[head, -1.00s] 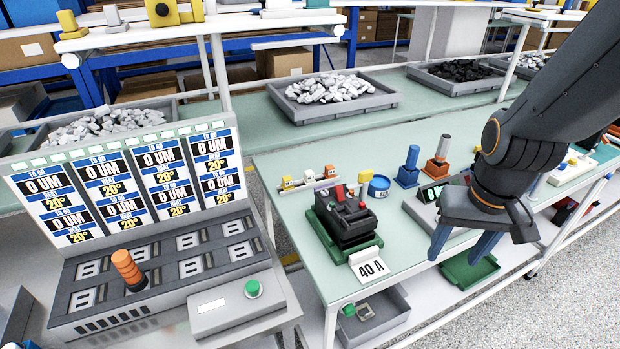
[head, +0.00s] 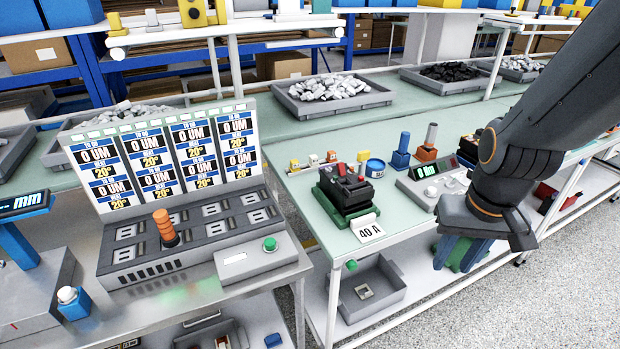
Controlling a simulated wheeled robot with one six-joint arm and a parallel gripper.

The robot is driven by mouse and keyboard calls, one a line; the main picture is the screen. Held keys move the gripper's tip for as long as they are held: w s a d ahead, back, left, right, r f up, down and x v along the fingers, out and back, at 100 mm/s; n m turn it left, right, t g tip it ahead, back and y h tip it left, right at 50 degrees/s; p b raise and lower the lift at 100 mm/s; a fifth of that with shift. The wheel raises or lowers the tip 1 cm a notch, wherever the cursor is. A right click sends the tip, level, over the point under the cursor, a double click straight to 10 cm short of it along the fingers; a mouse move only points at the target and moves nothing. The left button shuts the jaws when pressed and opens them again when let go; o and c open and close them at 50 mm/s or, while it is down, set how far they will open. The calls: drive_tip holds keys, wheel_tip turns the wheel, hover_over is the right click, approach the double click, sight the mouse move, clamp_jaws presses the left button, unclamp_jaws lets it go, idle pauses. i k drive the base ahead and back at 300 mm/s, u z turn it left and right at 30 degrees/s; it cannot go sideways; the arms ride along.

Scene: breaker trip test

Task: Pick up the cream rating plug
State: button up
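A small rack (head: 304,169) on the green-topped table, behind the breaker, carries small plugs. A yellow one is at its left, a pale one, seemingly the cream rating plug (head: 314,159), is in the middle, and a yellow-orange one is at its right. They are small, so the exact shades are hard to tell. The dark breaker (head: 347,190) sits in a green base in front of the rack, with a "40 A" card (head: 367,229) before it. My gripper (head: 462,256) points down at the table's right front side, well away from the plugs.
A meter with a green display (head: 428,170) stands between the breaker and my arm. Blue (head: 401,153) and orange (head: 427,146) posts and a blue can (head: 375,168) stand behind. At left is a bench with a panel of displays (head: 162,168) and an orange-handled plunger (head: 164,226).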

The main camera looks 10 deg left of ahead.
sight(313, 161)
drive_tip(key=k, duration=0.5)
drive_tip(key=z, duration=1.1)
drive_tip(key=i, duration=1)
drive_tip(key=u, duration=2.2)
